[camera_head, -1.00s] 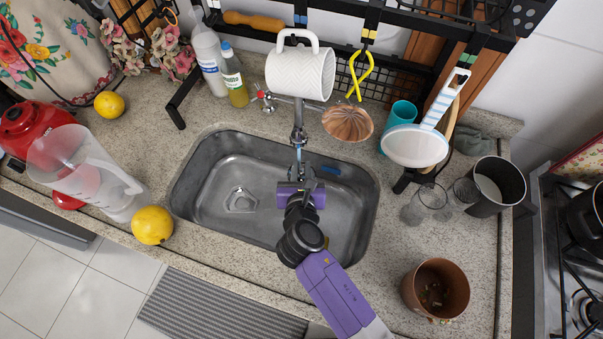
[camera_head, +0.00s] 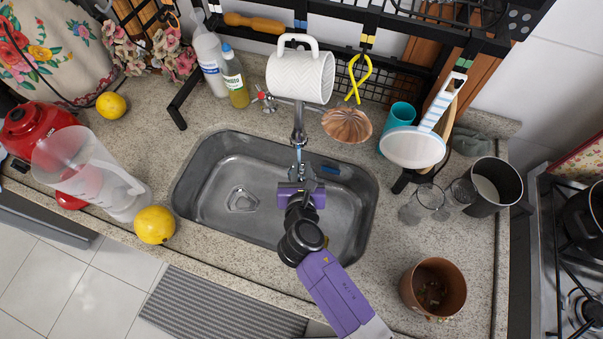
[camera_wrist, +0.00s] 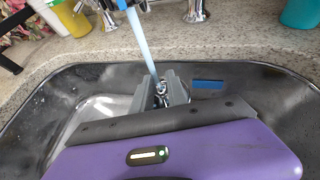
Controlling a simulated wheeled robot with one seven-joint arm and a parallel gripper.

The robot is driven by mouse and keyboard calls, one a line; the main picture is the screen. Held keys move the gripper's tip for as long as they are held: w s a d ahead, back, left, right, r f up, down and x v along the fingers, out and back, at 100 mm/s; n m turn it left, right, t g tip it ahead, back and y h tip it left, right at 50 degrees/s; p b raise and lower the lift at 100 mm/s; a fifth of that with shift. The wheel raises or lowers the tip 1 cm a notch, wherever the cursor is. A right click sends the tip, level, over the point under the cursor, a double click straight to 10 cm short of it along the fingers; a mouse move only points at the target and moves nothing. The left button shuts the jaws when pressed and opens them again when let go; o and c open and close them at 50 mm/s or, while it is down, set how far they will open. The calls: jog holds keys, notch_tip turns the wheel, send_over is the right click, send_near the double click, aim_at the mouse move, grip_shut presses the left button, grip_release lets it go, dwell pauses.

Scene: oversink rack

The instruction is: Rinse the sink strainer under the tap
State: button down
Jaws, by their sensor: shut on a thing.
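My purple gripper (camera_head: 303,177) is over the sink basin, below the spout of the tap (camera_head: 299,135). In the wrist view its grey fingers (camera_wrist: 161,92) are shut on a small shiny metal piece, the sink strainer (camera_wrist: 162,88), mostly hidden between them. A pale blue stream of water (camera_wrist: 142,42) runs from the tap down to the fingers and the strainer.
A white mug (camera_head: 300,77) and a copper mould (camera_head: 347,125) are close to the tap. A white-faced pan (camera_head: 412,147), glasses (camera_head: 425,203) and a brown pot (camera_head: 433,288) stand right. A lemon (camera_head: 154,225) and clear jug (camera_head: 90,175) stand left.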

jog(key=s+a, duration=0.2)
jog(key=s, duration=0.4)
jog(key=shift+a, duration=0.15)
dwell(0.6)
jog(key=shift+r, duration=0.1)
dwell(0.7)
notch_tip(320, 180, up, 9)
jog(key=s+a, duration=0.1)
jog(key=s, duration=0.2)
dwell(0.6)
dwell(0.6)
